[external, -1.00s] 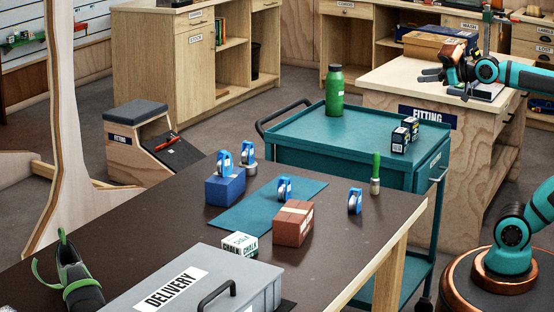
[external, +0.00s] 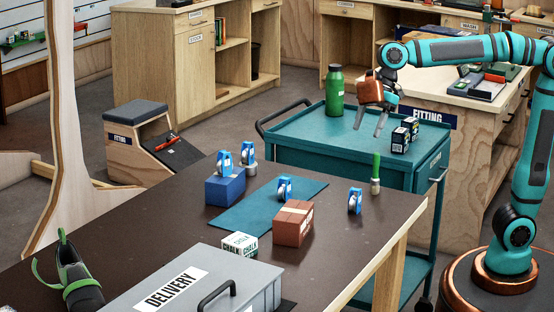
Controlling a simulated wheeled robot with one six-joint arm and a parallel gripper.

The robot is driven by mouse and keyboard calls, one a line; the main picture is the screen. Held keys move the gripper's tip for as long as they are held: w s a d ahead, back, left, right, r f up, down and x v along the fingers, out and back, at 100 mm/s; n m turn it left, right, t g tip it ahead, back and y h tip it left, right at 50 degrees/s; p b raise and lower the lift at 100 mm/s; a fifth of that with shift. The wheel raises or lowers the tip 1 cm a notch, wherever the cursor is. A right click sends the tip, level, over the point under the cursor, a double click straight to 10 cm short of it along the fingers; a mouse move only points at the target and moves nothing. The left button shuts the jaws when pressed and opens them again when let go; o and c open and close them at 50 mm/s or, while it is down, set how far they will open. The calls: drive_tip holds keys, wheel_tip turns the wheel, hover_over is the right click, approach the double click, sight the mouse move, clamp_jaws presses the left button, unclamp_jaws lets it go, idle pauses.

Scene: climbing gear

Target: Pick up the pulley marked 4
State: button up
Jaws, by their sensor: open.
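Several alike blue and silver pulleys stand on the dark table (external: 330,265). One pulley (external: 224,163) is on top of a blue block (external: 225,188). Another pulley (external: 248,153) sits just behind it on a grey cylinder (external: 249,169). A third pulley (external: 284,188) stands on the teal mat (external: 240,218), and one more pulley (external: 355,201) stands on bare tabletop at the right. Their numbers are too small to read, so I cannot tell which is marked 4. My gripper (external: 370,127) is open and empty, pointing down above the teal cart, apart from all the pulleys.
A brown brick-like box (external: 293,224), a chalk box (external: 240,244), a green-handled brush (external: 376,174) and a grey delivery case (external: 190,285) share the table. The teal cart (external: 300,137) holds a green bottle (external: 334,91) and small dark boxes (external: 402,137). A shoe (external: 76,278) is at left.

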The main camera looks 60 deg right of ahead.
drive_tip(key=n+g, duration=0.2)
approach(355, 189)
drive_tip(key=x, duration=0.7)
drive_tip(key=shift+d+f, duration=0.1)
drive_tip(key=shift+f, duration=0.15)
drive_tip(key=shift+x, duration=2.55)
drive_tip(key=shift+r, duration=0.1)
drive_tip(key=c, duration=1.1)
